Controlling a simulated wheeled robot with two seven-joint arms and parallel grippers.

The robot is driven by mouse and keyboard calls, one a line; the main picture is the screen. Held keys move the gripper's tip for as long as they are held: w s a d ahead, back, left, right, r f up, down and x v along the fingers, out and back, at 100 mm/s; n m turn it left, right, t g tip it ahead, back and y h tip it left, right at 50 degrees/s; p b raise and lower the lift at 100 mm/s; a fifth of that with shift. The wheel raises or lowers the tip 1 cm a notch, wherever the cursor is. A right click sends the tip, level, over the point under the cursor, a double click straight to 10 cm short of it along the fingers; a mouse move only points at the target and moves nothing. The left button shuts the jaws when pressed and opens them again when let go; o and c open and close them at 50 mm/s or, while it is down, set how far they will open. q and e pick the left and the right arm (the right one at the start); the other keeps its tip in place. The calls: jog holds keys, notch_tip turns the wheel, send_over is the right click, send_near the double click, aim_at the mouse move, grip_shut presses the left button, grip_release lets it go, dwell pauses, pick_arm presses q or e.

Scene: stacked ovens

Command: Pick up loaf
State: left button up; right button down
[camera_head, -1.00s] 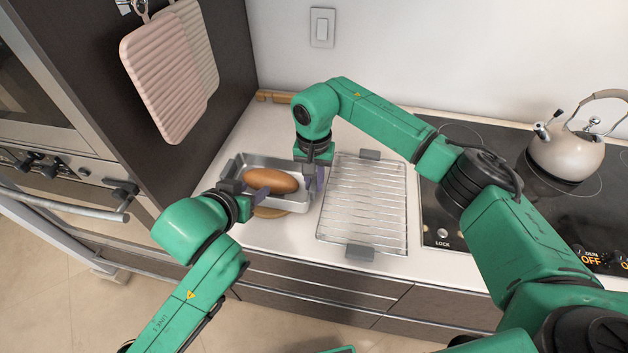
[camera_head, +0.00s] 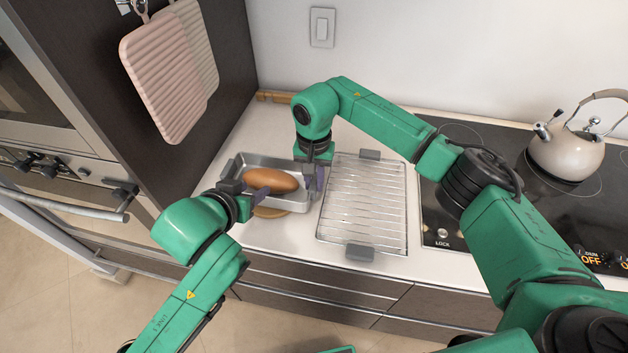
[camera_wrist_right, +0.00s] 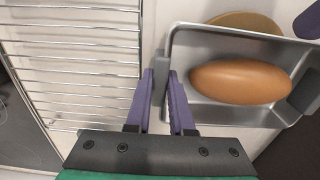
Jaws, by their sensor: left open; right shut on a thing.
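The brown oval loaf (camera_head: 284,180) lies in a grey metal pan (camera_head: 262,160) on the counter. In the right wrist view the whole loaf (camera_wrist_right: 240,81) shows inside the pan (camera_wrist_right: 225,38). My right gripper (camera_head: 312,180) is at the pan's right end; in its wrist view its purple fingers (camera_wrist_right: 161,78) are shut on the pan's grey end handle. My left gripper (camera_head: 248,191) is open at the pan's near left end, with one finger in front of the loaf in the head view. Whether that finger touches the loaf or pan cannot be told.
A wire rack (camera_head: 365,205) with grey end grips lies right of the pan. A round wooden board (camera_head: 268,212) shows partly beside the pan's near side. A kettle (camera_head: 566,150) stands on the black cooktop (camera_head: 450,215). A dark cabinet wall with hanging boards (camera_head: 165,80) bounds the left.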

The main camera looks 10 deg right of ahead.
aim_at(264, 174)
pick_arm(q)
jog(key=o, duration=0.5)
jog(key=shift+o, duration=0.9)
jog(key=shift+w+d+f+m, duration=0.1)
jog(key=shift+w+d+m, duration=0.2)
jog(key=shift+w+m, duration=0.1)
jog(key=m, duration=0.1)
jog(key=w+d+m+g, duration=0.2)
jog(key=m, duration=0.1)
jog(key=shift+w+f, duration=0.25)
jog(key=m+g, duration=0.1)
jog(key=w+m+y, duration=0.1)
jog(key=m, duration=0.1)
jog(key=w+d+m+g, duration=0.1)
jog(key=shift+w+r+m+g, duration=0.25)
jog(key=shift+r+m+g, duration=0.05)
jog(key=shift+r+m, duration=0.1)
notch_tip(264, 174, up, 5)
jog(key=a+m+g+y, duration=0.2)
jog(key=m+g+y, duration=0.1)
jog(key=m, duration=0.3)
jog(key=w+f, duration=0.1)
jog(key=f, duration=0.2)
jog(key=w+f, duration=0.1)
jog(key=f, duration=0.3)
jog(key=w+d+f, duration=0.1)
jog(key=f, duration=0.3)
jog(key=shift+f, duration=0.2)
